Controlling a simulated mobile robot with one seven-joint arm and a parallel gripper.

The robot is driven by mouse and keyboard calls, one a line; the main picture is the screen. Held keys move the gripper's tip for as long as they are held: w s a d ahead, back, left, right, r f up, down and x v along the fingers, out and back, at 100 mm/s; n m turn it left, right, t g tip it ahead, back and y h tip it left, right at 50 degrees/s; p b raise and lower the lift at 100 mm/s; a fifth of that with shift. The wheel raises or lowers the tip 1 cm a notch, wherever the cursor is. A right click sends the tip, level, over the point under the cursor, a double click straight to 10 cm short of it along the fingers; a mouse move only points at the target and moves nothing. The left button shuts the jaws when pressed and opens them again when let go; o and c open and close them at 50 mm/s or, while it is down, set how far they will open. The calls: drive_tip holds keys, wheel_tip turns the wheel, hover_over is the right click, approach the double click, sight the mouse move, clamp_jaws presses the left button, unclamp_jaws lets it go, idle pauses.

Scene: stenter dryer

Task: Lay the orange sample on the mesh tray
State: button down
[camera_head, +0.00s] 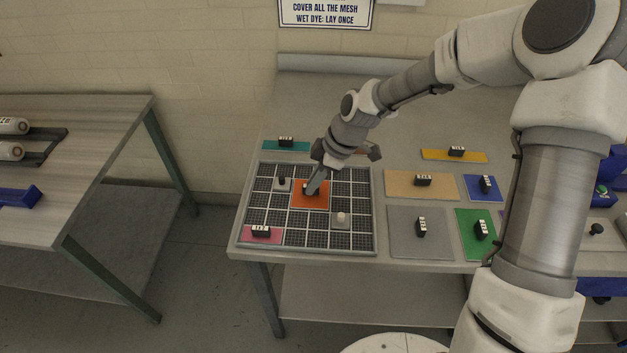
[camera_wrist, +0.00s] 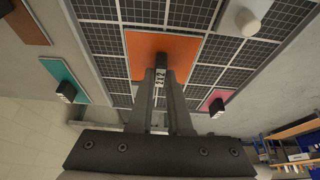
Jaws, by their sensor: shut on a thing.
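The orange sample (camera_head: 302,203) is a flat square with a black lettered grip block on top. My gripper (camera_head: 311,189) is shut on that block. The sample is over the middle of the mesh tray (camera_head: 354,188), flat and roughly square to the grid lines. I cannot tell whether it touches the mesh or hovers just above it. In the wrist view the orange sample (camera_wrist: 137,48) lies past my fingertips (camera_wrist: 160,78), with the mesh around it. A pink sample (camera_head: 272,238) lies in the tray's front left corner.
Two grey squares with knobs, one dark (camera_head: 282,182) and one white (camera_head: 341,218), stand in the tray. Teal (camera_head: 300,147), yellow (camera_head: 470,157), tan (camera_head: 400,182), blue (camera_head: 475,194), grey (camera_head: 403,235) and green (camera_head: 468,240) samples lie on the bench around it.

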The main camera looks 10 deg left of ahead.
drive_tip(key=c, duration=0.8)
unclamp_jaws()
drive_tip(key=p+v, duration=0.1)
drive_tip(key=v, duration=1.6)
drive_tip(key=shift+r+p, duration=0.25)
drive_tip(key=shift+p, duration=0.1)
drive_tip(key=shift+d, duration=0.1)
